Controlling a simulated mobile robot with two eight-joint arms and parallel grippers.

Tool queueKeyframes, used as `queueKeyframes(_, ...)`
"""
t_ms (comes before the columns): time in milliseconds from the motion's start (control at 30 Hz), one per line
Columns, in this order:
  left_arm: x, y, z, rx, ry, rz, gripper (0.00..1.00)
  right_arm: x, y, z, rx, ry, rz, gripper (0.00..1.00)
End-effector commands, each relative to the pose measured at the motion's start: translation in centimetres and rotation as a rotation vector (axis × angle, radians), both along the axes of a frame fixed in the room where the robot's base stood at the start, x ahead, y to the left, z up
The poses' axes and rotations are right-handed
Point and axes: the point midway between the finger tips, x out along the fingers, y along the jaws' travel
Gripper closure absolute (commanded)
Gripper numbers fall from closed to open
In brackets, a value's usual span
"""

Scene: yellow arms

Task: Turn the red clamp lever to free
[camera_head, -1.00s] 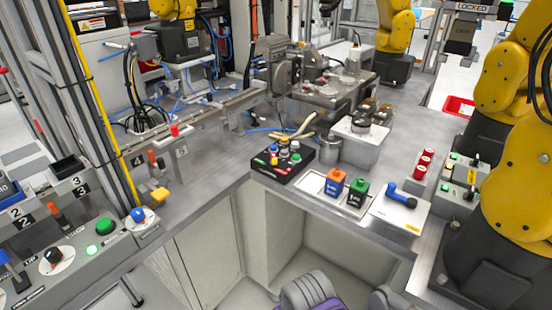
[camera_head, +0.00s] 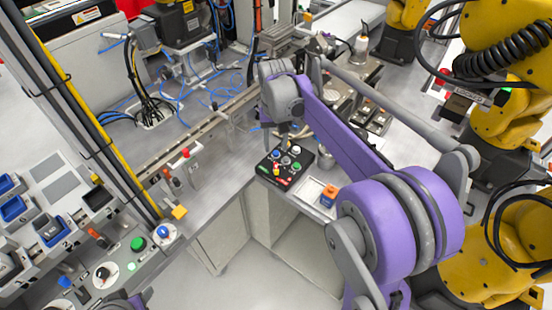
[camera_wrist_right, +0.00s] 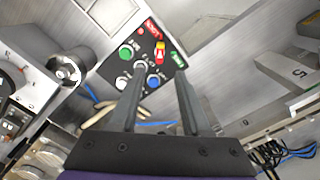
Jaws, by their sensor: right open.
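The red clamp lever (camera_wrist_right: 160,51), red with a yellow part, sits on a black control box (camera_wrist_right: 113,60) in the right wrist view. A red label (camera_wrist_right: 152,29) and a green label (camera_wrist_right: 179,62) lie on either side of it; their small lettering is hard to read. The box also shows in the head view (camera_head: 265,170), where the lever is too small to judge. My right gripper (camera_wrist_right: 160,85) is open and empty, its fingers pointing toward the box, apart from the lever as far as I can tell. In the head view, this gripper (camera_head: 284,138) hangs above the box. My left gripper is not in view.
Green, white and blue buttons (camera_wrist_right: 153,81) crowd the box near the lever. An orange-topped block (camera_head: 329,193) stands in a tray right of the box. A metal rail (camera_head: 200,130) runs at left. Yellow robot arms (camera_head: 510,240) stand at right.

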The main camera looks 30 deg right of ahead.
Motion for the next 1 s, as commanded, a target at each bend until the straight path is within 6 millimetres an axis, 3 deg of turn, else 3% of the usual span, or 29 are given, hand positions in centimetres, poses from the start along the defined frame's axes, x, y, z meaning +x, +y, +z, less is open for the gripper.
queueKeyframes(200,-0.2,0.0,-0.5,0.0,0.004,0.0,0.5,-0.1,0.0,-4.6,0.0,0.0,0.001,0.53)
queueKeyframes(400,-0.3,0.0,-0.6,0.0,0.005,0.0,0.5,0.0,0.0,-7.6,0.0,0.0,0.001,0.53)
queueKeyframes(600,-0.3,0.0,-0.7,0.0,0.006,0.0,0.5,-0.1,0.1,-8.9,0.0,-0.001,0.001,0.53)
queueKeyframes(867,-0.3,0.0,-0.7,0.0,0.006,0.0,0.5,-0.1,0.1,-9.0,0.0,-0.001,0.001,0.53)
queueKeyframes(1000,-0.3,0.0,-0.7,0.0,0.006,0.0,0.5,-0.1,0.1,-9.0,0.0,-0.001,0.001,0.76)
